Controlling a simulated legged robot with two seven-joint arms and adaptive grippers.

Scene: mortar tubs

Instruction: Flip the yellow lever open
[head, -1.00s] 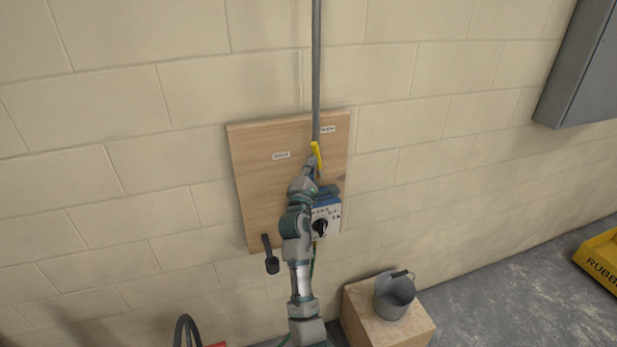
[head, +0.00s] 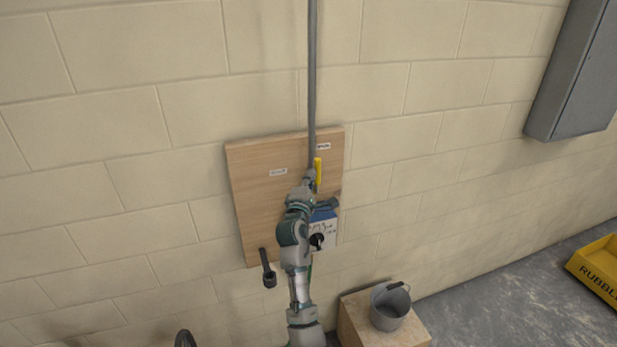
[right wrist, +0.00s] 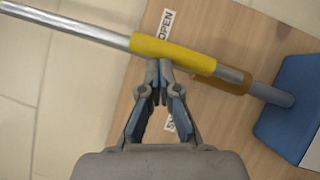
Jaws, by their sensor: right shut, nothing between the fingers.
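The yellow lever (head: 318,171) is on the wooden board on the wall, alongside the grey vertical pipe (head: 312,80). In the right wrist view the yellow lever (right wrist: 172,53) lies along the pipe's line, with a darker yellow piece (right wrist: 225,78) behind its end. My right gripper (head: 311,178) is at the lever, at its left side in the head view. In the right wrist view my right gripper (right wrist: 160,68) has its fingertips together, close against the lever's edge, with nothing between them. I cannot tell whether they touch it. My left gripper is out of view.
A blue and white box (head: 325,216) is below the lever. A grey bucket (head: 389,310) stands on a block (head: 352,315). A grey cabinet (head: 575,75) hangs at right.

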